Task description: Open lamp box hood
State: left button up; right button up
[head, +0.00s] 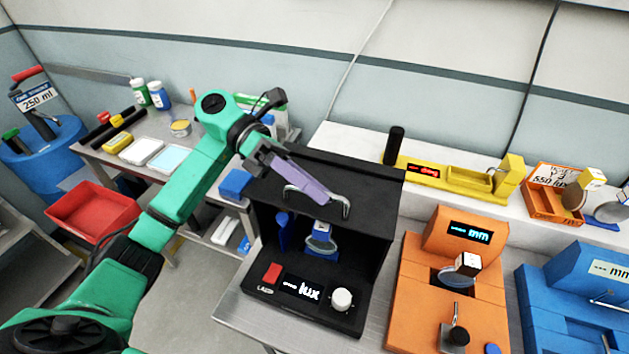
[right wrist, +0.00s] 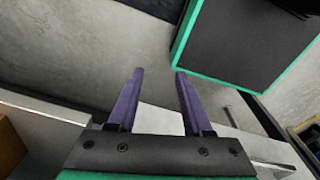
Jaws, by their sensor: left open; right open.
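The black lamp box (head: 372,213) stands on the metal table, with a lux display, a red button and a white knob on its front panel (head: 309,291). Its hood (head: 352,170) has a metal bar handle (head: 345,208) near the front edge. The front is open below the hood, and a glass item (head: 320,240) and a blue item show inside. My left gripper (head: 325,199) is over the hood, its purple fingers at the handle; I cannot tell whether they touch it. My right gripper (right wrist: 153,72) is open and empty in the right wrist view, away from the box.
An orange mm device (head: 415,285) and a blue mm device (head: 545,300) stand right of the box. A yellow device (head: 440,180) sits on the ledge behind. A red tray (head: 92,210) and a side table with bottles are at left.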

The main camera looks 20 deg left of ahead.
pick_arm(q)
grip_shut()
dwell(1.4)
